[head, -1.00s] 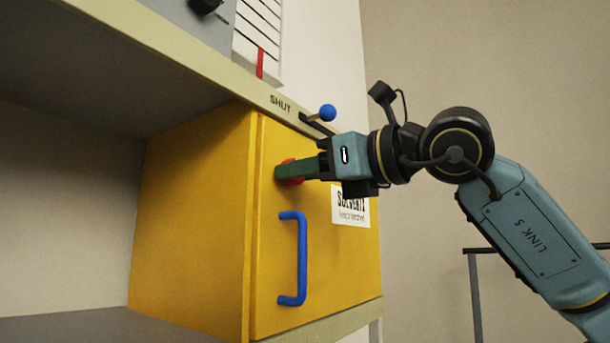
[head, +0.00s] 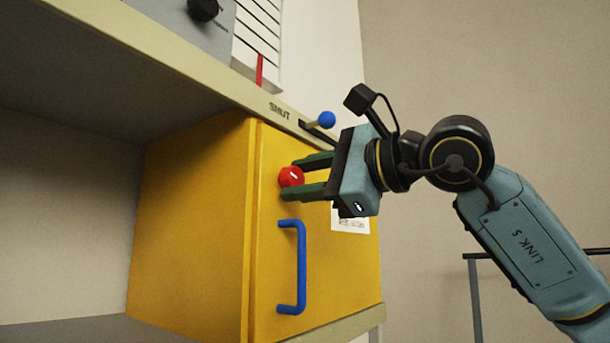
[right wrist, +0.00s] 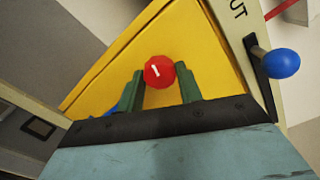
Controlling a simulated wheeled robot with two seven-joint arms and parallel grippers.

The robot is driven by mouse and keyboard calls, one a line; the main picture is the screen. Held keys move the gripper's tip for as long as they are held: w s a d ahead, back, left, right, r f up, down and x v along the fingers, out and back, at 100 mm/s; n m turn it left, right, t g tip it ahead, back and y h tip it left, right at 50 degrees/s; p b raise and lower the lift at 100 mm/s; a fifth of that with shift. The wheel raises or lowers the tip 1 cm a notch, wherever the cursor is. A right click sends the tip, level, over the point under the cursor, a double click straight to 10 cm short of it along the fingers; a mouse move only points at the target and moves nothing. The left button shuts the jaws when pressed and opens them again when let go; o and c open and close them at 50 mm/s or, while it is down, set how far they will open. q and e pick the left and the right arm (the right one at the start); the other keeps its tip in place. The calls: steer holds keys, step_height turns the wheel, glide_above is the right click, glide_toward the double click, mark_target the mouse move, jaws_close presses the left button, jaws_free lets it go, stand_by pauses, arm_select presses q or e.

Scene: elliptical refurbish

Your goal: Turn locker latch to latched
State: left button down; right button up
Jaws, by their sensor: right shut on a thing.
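The locker (head: 215,200) is a yellow cabinet under a shelf, with its door (head: 345,270) closed. The latch is a round red knob (head: 291,177) with a short white mark, high on the door above the blue handle. The mark looks slanted in the head view. The red knob (right wrist: 159,72) also shows in the right wrist view, between the two green fingers. My right gripper (head: 293,178) is shut on the knob, one finger above it and one below in the head view. My left gripper is not in view.
A blue bar handle (head: 301,268) sticks out just below the knob. A blue-ended lever (head: 326,119) projects from the shelf edge (head: 220,87) beside the word SHUT, close above my gripper. A white label (head: 350,221) is partly covered by my gripper.

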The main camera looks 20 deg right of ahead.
steer(key=shift+r+n, duration=0.1)
steer(key=shift+n, duration=1.4)
steer(key=o, duration=1)
steer(key=shift+s+d, duration=0.35)
steer(key=shift+s, duration=0.05)
steer(key=b+v, duration=0.2)
steer(key=v, duration=1)
steer(key=shift+s+d, duration=0.1)
steer(key=shift+s, duration=0.05)
